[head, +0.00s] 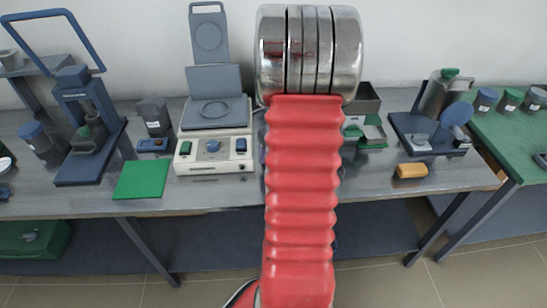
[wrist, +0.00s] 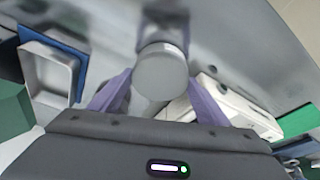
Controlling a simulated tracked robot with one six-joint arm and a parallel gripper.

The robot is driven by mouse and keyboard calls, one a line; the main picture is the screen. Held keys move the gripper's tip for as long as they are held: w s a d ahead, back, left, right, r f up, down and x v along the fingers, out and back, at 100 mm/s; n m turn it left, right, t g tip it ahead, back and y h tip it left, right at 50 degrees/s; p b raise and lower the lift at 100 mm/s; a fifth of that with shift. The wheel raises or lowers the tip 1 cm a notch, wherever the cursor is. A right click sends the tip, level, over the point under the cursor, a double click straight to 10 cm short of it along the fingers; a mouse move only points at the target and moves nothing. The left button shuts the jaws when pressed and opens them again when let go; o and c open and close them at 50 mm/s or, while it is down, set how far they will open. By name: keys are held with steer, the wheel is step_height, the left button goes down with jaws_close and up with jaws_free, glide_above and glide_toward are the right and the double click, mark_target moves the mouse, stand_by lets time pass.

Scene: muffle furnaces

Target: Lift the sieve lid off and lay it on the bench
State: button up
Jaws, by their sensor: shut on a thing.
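In the wrist view a round grey piece with a flat, pale face, which I take to be the sieve lid (wrist: 161,73), sits between the two purple fingers. My gripper (wrist: 161,82) is shut on it. The grey metal bench (wrist: 80,15) lies beyond, and it also shows in the head view (head: 225,188). In the head view my own arm crosses the middle and hides my gripper, the lid and the bench behind it. I cannot tell how high the lid is or see the sieve body clearly.
A white-fronted instrument (head: 213,150) stands left of my arm, close to the right finger in the wrist view (wrist: 240,110). A green mat (head: 142,180) lies left of it. An orange-yellow block (head: 410,171) lies at right. Bare bench shows near the front edge.

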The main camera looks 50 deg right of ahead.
steer(key=shift+r, duration=0.1)
step_height(320, 180, up, 10)
stand_by(0.7)
stand_by(0.4)
